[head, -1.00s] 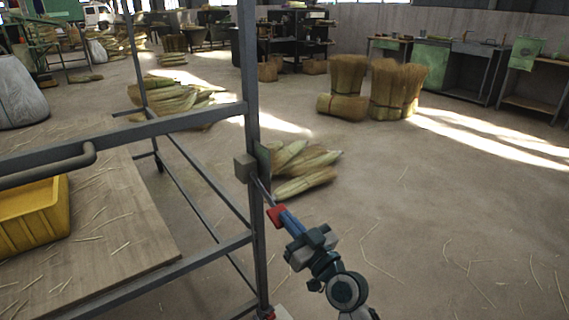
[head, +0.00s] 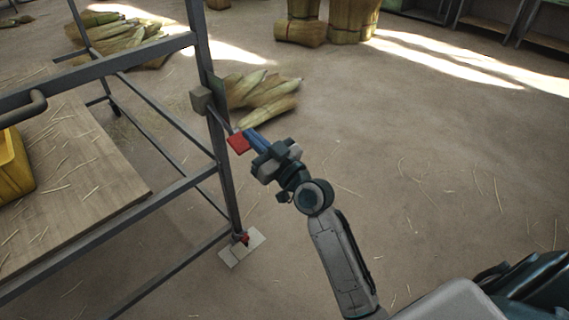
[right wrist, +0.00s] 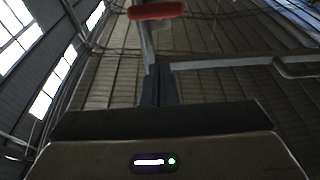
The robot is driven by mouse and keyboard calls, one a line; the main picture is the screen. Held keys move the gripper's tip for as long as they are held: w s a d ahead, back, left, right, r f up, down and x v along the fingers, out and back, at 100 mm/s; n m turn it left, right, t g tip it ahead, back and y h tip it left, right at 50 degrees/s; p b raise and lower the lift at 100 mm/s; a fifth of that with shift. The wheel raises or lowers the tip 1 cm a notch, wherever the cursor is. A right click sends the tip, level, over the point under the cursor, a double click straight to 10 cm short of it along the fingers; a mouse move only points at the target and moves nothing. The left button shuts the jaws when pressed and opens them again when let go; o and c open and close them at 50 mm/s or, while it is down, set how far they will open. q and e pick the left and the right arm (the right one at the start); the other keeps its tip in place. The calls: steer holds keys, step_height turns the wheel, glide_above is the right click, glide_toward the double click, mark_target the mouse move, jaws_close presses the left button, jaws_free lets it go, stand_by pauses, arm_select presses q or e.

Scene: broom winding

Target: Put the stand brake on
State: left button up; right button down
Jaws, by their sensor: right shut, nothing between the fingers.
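The stand (head: 222,165) is a grey metal frame at left in the head view. A small box (head: 201,100) on its upright bears a thin lever that slants down to a red handle (head: 239,142). My right gripper (head: 250,137) is shut and empty, its blue fingers right beside the red handle in the head view. In the right wrist view the red handle (right wrist: 156,10) lies beyond the shut fingertips (right wrist: 157,70); I cannot tell whether they touch. At the stand's foot a small red part (head: 241,238) sits by a pale plate (head: 242,249). My left gripper is not in view.
A wooden board (head: 75,165) with straw and a yellow crate (head: 14,168) lies within the frame. Straw bundles (head: 262,97) lie behind the upright, and broom bundles (head: 350,20) stand farther back. The floor to the right is open.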

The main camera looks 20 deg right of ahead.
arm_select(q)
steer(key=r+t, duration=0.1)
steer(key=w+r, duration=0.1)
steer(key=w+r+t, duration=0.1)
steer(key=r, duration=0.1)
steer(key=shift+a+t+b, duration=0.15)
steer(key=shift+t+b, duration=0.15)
arm_select(e)
steer(key=v, duration=0.9)
steer(key=shift+s+d, duration=0.15)
steer(key=shift+s, duration=0.1)
